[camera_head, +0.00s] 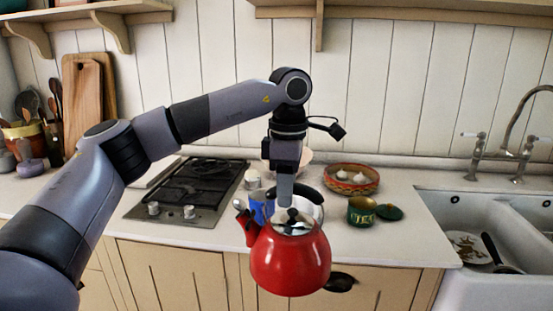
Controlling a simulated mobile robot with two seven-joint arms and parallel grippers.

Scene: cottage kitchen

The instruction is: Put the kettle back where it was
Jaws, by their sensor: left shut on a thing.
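The red kettle (290,262) hangs upright in front of the counter's front edge, in the middle of the head view. Its spout points up to the left, and its lid is silver with a black knob. My left gripper (286,200) points down from above and is shut on the kettle, at its dark handle (309,195). The fingertips are partly hidden by the handle and lid. My right gripper is not in view.
A black cooktop (193,183) lies on the counter at left. Behind the kettle are a blue mug (257,209), a white cup (252,179) and a pale bowl. Right of these are a patterned dish (350,179) with garlic, a green pot (361,211) and the sink (450,225).

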